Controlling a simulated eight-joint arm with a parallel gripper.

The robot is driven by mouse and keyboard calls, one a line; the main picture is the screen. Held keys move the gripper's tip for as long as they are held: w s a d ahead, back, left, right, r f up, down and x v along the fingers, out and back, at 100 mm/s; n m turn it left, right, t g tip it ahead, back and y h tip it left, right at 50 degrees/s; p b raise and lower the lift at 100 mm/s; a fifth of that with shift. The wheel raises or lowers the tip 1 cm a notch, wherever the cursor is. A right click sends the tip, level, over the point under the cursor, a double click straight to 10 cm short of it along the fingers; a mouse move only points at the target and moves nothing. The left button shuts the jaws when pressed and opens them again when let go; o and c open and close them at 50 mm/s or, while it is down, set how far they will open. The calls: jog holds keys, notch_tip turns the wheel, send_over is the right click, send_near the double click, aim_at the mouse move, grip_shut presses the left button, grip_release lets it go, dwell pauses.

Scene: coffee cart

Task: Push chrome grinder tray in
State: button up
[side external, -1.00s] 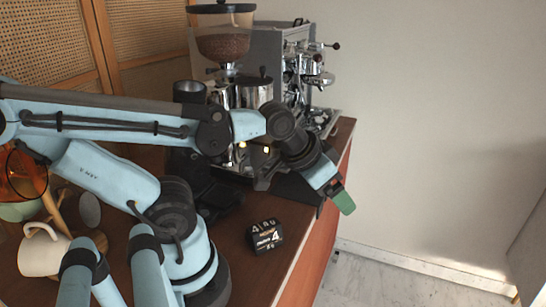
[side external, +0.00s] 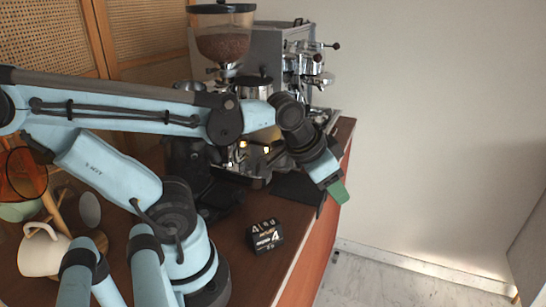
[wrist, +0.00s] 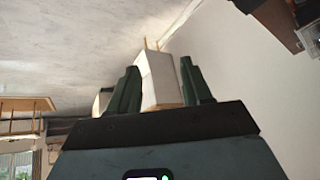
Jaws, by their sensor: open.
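The grinder stands at the back of the counter, with a clear hopper of brown beans (side external: 222,45) on top. Its lower part is largely hidden behind my arm in the side view. A low metal-edged base (side external: 243,178) shows under the arm; I cannot make out the tray clearly or tell how far out it is. My gripper (side external: 338,192) has green fingers and points down past the counter's right edge, apart from the grinder. In the wrist view my gripper (wrist: 160,65) is open and empty, with neither grinder nor tray in sight.
A chrome espresso machine (side external: 305,70) stands behind the grinder. A black box (side external: 264,237) lies near the counter's front edge, and a dark flat piece (side external: 296,188) lies below my wrist. A white mug (side external: 43,252) is at left. Open floor lies right of the counter.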

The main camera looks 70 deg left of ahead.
jog(key=w+a+m+g, duration=0.1)
jog(key=m, duration=0.1)
jog(key=w+a+r+m+g+y, duration=0.1)
jog(key=w+a+m, duration=0.1)
jog(key=w+a+r+m+g, duration=0.1)
jog(key=a+m, duration=0.1)
jog(key=shift+w+a+r+g+y, duration=0.2)
jog(key=shift+a+g+y, duration=0.1)
jog(key=shift+y, duration=0.1)
grip_shut()
jog(key=w+a+m+g+y, duration=0.2)
jog(key=w+a+m+g, duration=0.2)
jog(key=a+m, duration=0.3)
jog(key=x, duration=1)
jog(key=a, duration=0.1)
jog(key=s+a, duration=0.1)
jog(key=a, duration=0.1)
jog(key=shift+f, duration=0.15)
jog(key=shift+s+a, duration=0.2)
jog(key=shift+a, duration=0.25)
